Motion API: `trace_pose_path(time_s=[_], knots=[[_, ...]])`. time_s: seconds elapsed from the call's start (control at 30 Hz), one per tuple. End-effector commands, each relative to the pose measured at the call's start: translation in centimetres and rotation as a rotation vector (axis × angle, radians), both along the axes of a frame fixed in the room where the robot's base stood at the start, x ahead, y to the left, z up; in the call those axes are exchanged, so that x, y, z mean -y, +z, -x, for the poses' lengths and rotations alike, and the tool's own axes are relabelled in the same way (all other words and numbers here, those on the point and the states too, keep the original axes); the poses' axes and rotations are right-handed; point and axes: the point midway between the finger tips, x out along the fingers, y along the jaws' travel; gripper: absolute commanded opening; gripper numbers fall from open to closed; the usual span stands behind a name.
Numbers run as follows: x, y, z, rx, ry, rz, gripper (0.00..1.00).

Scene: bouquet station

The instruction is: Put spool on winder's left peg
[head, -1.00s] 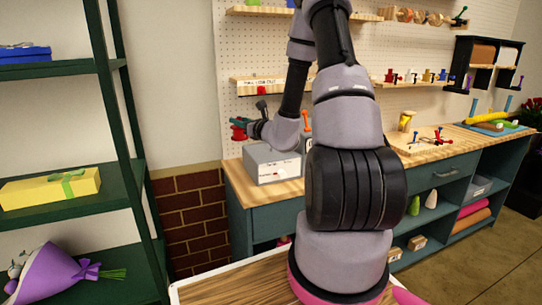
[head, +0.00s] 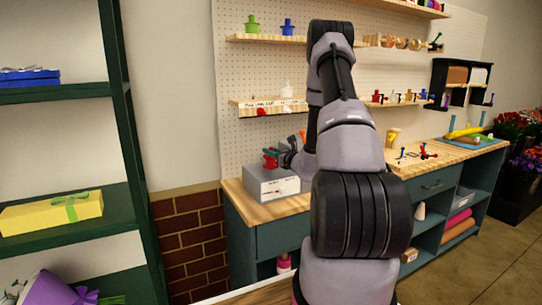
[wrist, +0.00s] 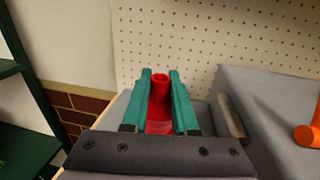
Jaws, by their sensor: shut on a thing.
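My gripper (head: 271,154) is shut on a red spool (wrist: 160,92), which sits between its two teal fingers in the wrist view. In the head view the gripper and spool are over the left part of the grey winder (head: 273,186) on the bench. In the wrist view the winder's raised grey housing (wrist: 265,105) stands to the right of the gripper, with an orange knob (wrist: 308,135) at the right edge. A short grey rod (wrist: 232,118) shows beside the right finger. The left peg is not clearly visible; I cannot tell whether the spool touches it.
The wooden bench (head: 238,197) runs along the pegboard (head: 236,100). Shelves above hold a green spool (head: 252,24), a blue spool (head: 288,26) and small coloured items. A green rack (head: 140,190) with gift boxes stands at left. My arm hides the bench middle.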

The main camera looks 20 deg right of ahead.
Motion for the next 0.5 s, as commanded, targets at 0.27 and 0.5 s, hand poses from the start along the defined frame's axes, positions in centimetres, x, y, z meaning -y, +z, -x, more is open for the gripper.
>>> trace_pose_path(time_s=[0.27, 0.5], knots=[[0.02, -1.19, -0.01, 0.002, 0.000, 0.001, 0.00], [0.01, -1.57, -0.01, 0.001, 0.000, 0.001, 0.00]])
